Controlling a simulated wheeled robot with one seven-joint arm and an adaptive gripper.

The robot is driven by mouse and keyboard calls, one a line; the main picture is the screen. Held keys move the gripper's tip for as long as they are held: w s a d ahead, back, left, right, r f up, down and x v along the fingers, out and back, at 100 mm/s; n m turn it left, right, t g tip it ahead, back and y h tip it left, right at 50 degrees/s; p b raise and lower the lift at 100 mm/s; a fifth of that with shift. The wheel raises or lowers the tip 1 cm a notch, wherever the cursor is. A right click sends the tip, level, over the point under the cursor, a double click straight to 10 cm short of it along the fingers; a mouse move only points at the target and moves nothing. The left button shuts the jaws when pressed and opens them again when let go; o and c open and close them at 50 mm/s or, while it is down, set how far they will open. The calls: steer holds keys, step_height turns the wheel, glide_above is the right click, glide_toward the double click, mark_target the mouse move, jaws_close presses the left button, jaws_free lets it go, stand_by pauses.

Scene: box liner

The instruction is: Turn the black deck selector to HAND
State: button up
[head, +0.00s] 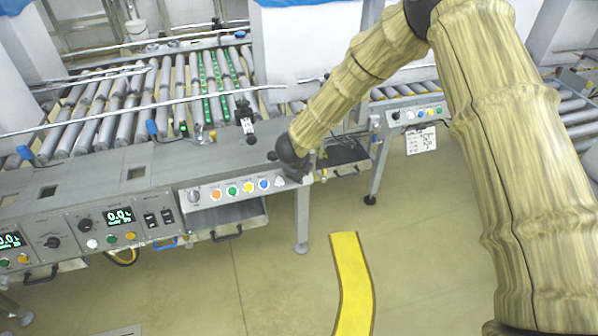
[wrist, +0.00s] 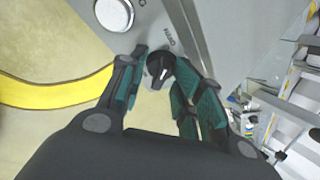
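The black deck selector (wrist: 161,70) is a small dark knob on the grey panel in the wrist view, just right of centre. Lettering that seems to read HAND (wrist: 168,37) is printed beyond it. Which way its pointer faces is too small to tell. My gripper (wrist: 160,60) has its two green-padded fingers apart, one on each side of the knob. A gap shows on the left, and the right finger is very close to it; contact is unclear. In the head view my dark wrist (head: 291,158) is at the panel's right end and hides the selector.
A white button (wrist: 114,14) sits near the selector. Roller conveyors (head: 150,95) lie behind.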

steer(key=shift+a, duration=0.1)
stand_by(0.3)
steer(key=m, duration=0.1)
steer(key=m+b, duration=0.1)
steer(key=m+g+y+b, duration=0.1)
steer(key=m, duration=0.1)
steer(key=shift+w, duration=0.25)
steer(key=m+b, duration=0.1)
steer(key=m, duration=0.1)
steer(key=m+y+b, duration=0.1)
steer(key=shift+d+r+m+g+b, duration=0.1)
steer(key=shift+d+m+g+b, duration=0.25)
steer(key=shift+m+g, duration=0.05)
steer(key=shift+r+m, duration=0.3)
steer(key=shift+r, duration=0.05)
steer(key=p+v, duration=0.2)
steer(key=v, duration=0.8)
steer(key=s+d+f+n+h+p, duration=0.1)
steer(key=s+d+f+n+p, duration=0.2)
steer(key=s+d+f+n, duration=0.3)
steer(key=s+d+f+n+g+h+p, duration=0.1)
steer(key=s+d+f+n+p, duration=0.2)
steer(key=s, duration=0.7)
steer(key=s+d+f+n+p, duration=0.3)
steer(key=s+d+f+n, duration=0.5)
steer(key=n, duration=0.2)
steer(key=shift+s+d+f+g+h, duration=0.35)
steer(key=shift+g+h, duration=0.05)
